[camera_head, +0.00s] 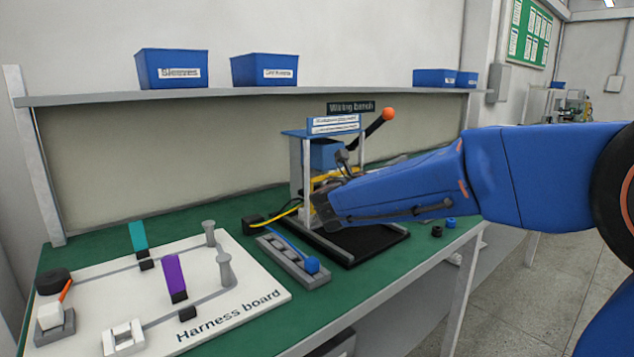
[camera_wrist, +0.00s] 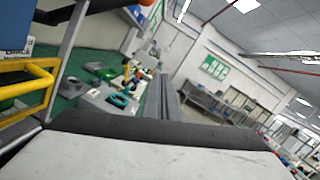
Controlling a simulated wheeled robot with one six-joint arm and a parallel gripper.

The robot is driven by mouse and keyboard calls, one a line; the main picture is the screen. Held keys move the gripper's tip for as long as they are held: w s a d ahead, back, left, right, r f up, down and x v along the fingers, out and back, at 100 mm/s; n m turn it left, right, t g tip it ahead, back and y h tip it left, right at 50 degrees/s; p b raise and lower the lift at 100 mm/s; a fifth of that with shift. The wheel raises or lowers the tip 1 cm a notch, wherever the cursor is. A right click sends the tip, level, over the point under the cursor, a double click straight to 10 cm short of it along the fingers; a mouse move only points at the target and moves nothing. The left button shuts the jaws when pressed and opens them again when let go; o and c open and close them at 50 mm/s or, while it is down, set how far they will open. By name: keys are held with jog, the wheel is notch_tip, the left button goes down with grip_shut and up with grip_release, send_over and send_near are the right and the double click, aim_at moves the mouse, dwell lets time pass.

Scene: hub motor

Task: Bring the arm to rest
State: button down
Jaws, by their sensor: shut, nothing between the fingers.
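My blue arm reaches in from the right in the head view. Its end, my gripper (camera_head: 324,208), is at the front of the bench press station (camera_head: 294,168), close to its yellow guard (camera_head: 320,180). I cannot tell from this view whether they touch. In the wrist view the dark fingers of my gripper (camera_wrist: 162,98) are together with nothing between them. The yellow guard (camera_wrist: 30,88) is at the left of that view, beside the gripper. The arm hides part of the station and the bench behind it.
A lever with an orange ball (camera_head: 388,115) rises behind my arm. Blue bins (camera_head: 170,69) stand on the shelf (camera_head: 200,95). Open floor (camera_head: 540,280) is at right.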

jog(key=s+d+f+m+g+y, duration=0.2)
jog(key=s+d+f+m+g, duration=0.2)
jog(key=s+d+f+m, duration=0.45)
jog(key=s+d+f+m+g+y, duration=0.35)
jog(key=s+d+f+m, duration=0.2)
jog(key=s, duration=0.65)
jog(key=s+a+f+m+y, duration=0.4)
jog(key=s+a+f+m, duration=0.1)
jog(key=s+m, duration=0.3)
jog(key=s+a+f+m+y, duration=0.5)
jog(key=s+f+m, duration=0.3)
jog(key=s+m, duration=0.1)
jog(key=shift+s+a+f+g, duration=0.15)
jog(key=shift+s+a+g, duration=0.3)
jog(key=shift+s, duration=0.35)
